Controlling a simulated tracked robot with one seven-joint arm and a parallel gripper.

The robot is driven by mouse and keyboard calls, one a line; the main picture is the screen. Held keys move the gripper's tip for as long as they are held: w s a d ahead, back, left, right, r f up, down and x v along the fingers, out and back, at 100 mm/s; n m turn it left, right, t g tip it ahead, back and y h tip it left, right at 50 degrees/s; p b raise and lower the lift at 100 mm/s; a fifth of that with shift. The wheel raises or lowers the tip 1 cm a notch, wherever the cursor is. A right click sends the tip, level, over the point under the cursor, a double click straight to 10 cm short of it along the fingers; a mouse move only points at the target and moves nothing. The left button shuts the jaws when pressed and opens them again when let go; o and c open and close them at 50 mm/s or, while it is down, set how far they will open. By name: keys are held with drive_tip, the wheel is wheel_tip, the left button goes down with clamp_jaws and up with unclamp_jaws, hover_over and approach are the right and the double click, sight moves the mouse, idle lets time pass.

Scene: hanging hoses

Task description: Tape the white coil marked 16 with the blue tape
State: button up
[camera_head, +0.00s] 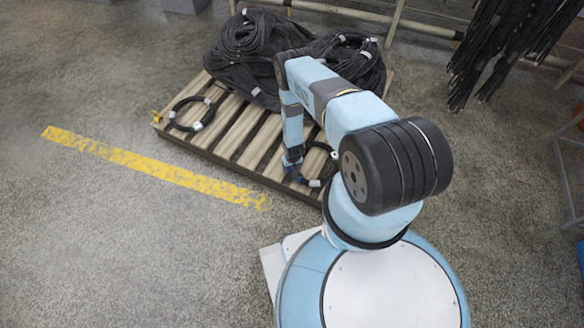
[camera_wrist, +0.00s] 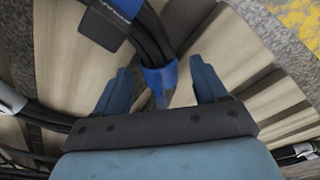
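My gripper (camera_wrist: 160,70) is open, with its two blue fingers apart on either side of a blue tape band (camera_wrist: 162,76). The band is around a bundle of black hoses that enters from the top. I see gaps between fingers and band; depth is unclear. In the head view my gripper (camera_head: 292,163) is low over the pallet's front edge, beside a black coil (camera_head: 318,181) partly hidden by my arm. White tags show on black coils, but no number is legible. I see no coil that is white all over.
The wooden pallet (camera_head: 240,135) carries a large heap of black hoses (camera_head: 245,45) at the back and a small tagged black coil (camera_head: 192,114) at the left. More hoses (camera_head: 500,40) hang at the upper right. Floor left of the yellow line (camera_head: 150,167) is clear.

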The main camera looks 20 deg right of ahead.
drive_tip(key=shift+o, duration=0.6)
drive_tip(key=shift+r, duration=0.15)
wheel_tip(320, 180, up, 13)
drive_tip(key=s, duration=0.1)
drive_tip(key=shift+s, duration=0.4)
drive_tip(key=shift+r, duration=0.15)
